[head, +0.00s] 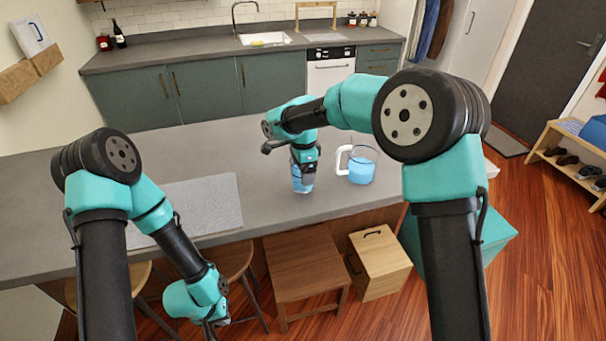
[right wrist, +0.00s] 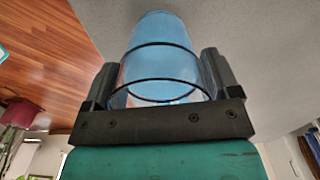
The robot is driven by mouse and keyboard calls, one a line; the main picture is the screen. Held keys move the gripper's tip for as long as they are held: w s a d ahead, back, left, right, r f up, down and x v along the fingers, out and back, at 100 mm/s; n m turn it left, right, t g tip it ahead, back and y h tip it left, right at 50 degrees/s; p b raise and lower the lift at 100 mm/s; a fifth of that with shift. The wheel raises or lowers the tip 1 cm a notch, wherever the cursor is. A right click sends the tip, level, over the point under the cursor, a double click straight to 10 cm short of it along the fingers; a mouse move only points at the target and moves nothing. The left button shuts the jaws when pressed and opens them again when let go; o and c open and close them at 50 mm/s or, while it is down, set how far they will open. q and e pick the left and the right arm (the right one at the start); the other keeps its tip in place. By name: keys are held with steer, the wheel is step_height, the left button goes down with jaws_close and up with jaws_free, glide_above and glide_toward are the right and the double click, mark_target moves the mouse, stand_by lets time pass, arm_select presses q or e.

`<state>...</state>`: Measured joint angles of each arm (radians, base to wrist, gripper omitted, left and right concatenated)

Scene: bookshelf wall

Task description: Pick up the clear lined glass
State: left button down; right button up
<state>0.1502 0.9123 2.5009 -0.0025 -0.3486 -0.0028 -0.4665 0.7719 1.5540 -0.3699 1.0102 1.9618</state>
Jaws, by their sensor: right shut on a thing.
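The clear lined glass (head: 303,184) is on or just above the grey counter, below my right gripper (head: 305,163). It looks blue inside, and dark rings show around it in the right wrist view (right wrist: 160,60). In that view the two fingers of my right gripper (right wrist: 165,80) are on either side of the glass and shut on it. Whether its base touches the counter I cannot tell. My left gripper (head: 212,326) hangs low at the front left, below the counter edge, away from the glass. Its fingers are too small and partly cut off to read.
A clear pitcher with a white handle and blue contents (head: 361,168) stands just right of the glass. A grey mat (head: 205,205) lies on the counter at left. Stools, a wooden box (head: 380,265) and a teal box are below the front edge. The counter behind the glass is clear.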

steer(key=shift+r, duration=0.9)
steer(key=s+r, duration=0.1)
steer(key=s, duration=1.5)
steer(key=shift+a, duration=0.2)
steer(key=shift+r, duration=0.15)
